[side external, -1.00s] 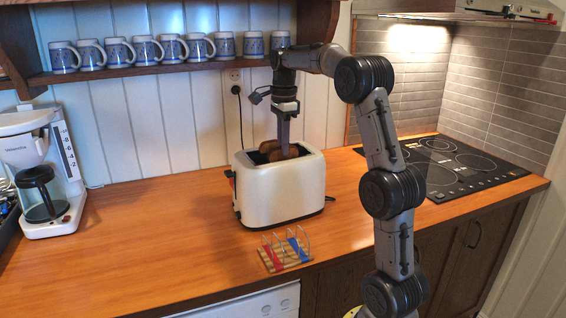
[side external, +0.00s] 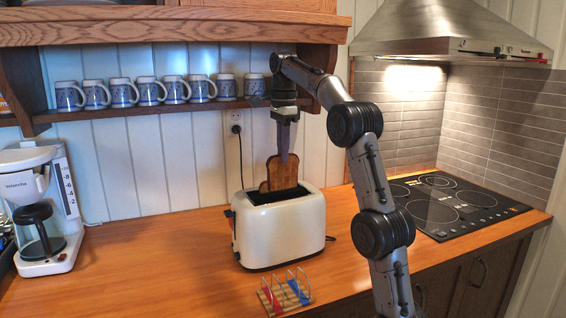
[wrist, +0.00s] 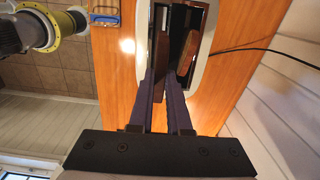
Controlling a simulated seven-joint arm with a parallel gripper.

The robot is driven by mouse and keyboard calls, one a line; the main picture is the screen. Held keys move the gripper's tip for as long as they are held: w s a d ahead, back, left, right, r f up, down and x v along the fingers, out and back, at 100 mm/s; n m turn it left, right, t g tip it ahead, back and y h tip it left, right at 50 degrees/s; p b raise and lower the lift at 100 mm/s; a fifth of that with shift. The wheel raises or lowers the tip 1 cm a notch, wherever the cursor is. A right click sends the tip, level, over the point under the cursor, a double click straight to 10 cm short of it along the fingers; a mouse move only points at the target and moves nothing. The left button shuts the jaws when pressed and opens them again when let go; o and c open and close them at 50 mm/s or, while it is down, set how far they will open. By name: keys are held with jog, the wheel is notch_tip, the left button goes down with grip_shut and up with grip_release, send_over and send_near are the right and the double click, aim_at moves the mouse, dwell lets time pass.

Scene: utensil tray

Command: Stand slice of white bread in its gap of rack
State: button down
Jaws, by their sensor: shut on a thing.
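My gripper (side external: 284,158) is shut on a brown, toasted-looking slice of bread (side external: 282,173), gripped near its top. The slice is upright over the toaster (side external: 280,232), mostly above it; its lower edge is at the slot opening. In the wrist view the held slice (wrist: 161,52) shows edge-on between my fingers. A second brown slice (wrist: 187,54) stands beside it in the toaster; a bit of it (side external: 264,187) shows at the left in the side view. The small wire rack (side external: 286,292), with red and blue marks on its wooden base, stands in front of the toaster.
A coffee maker (side external: 39,205) stands at the left. Mugs (side external: 150,91) line the shelf behind. A black hob (side external: 450,207) is at the right. The wooden counter (side external: 150,255) is clear left of the toaster.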

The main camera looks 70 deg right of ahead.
jog(key=shift+r, duration=0.35)
